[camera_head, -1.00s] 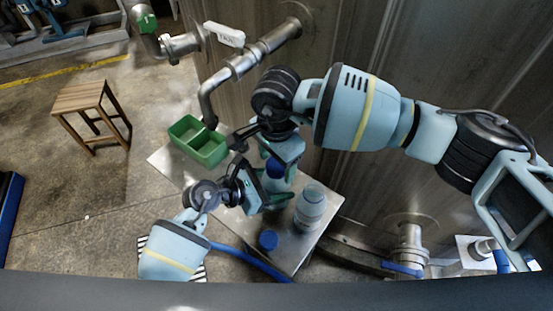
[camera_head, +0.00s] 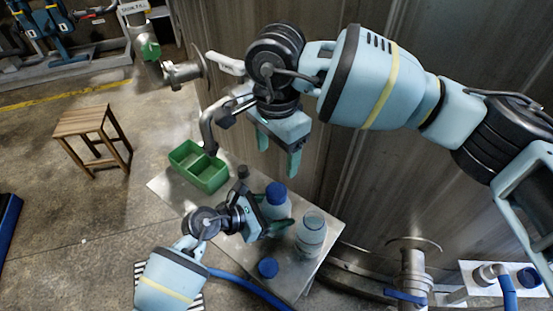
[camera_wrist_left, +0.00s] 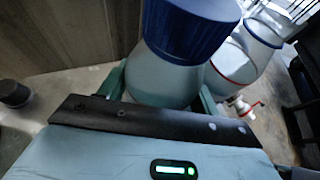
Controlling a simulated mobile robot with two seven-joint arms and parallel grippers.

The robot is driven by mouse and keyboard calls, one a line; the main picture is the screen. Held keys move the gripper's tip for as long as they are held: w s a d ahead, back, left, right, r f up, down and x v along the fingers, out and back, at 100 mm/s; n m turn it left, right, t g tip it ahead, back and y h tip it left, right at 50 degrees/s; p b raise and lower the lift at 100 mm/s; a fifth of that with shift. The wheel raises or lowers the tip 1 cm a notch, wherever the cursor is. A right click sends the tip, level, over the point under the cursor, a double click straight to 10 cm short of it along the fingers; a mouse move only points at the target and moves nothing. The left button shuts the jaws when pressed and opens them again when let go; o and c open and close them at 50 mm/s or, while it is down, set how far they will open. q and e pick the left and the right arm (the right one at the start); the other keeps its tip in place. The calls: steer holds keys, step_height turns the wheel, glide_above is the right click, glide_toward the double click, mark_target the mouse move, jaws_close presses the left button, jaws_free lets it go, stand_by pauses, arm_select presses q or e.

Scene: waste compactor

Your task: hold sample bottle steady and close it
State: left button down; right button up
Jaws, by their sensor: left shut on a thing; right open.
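A white sample bottle (camera_head: 278,212) stands upright on the metal table with a blue cap (camera_head: 277,190) on its top. My left gripper (camera_head: 266,220) is shut around this bottle's body. In the left wrist view the blue cap (camera_wrist_left: 190,30) sits on the bottle (camera_wrist_left: 160,82) between the green fingers; whether it is fully tightened I cannot tell. My right gripper (camera_head: 278,152) is open and empty, above and behind the capped bottle, clear of the cap.
A second bottle (camera_head: 312,236) without a blue cap stands to the right. A loose blue cap (camera_head: 268,268) lies near the table's front edge. A two-compartment green tray (camera_head: 186,172) stands on the left of the table (camera_head: 164,187). A metal wall is behind.

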arm_select(q)
steer(key=shift+c, duration=1.2)
jaws_free()
steer(key=shift+a, duration=0.1)
steer(key=v, duration=0.7)
steer(key=shift+s+a, duration=0.2)
steer(key=shift+a, duration=0.1)
steer(key=shift+r, duration=0.1)
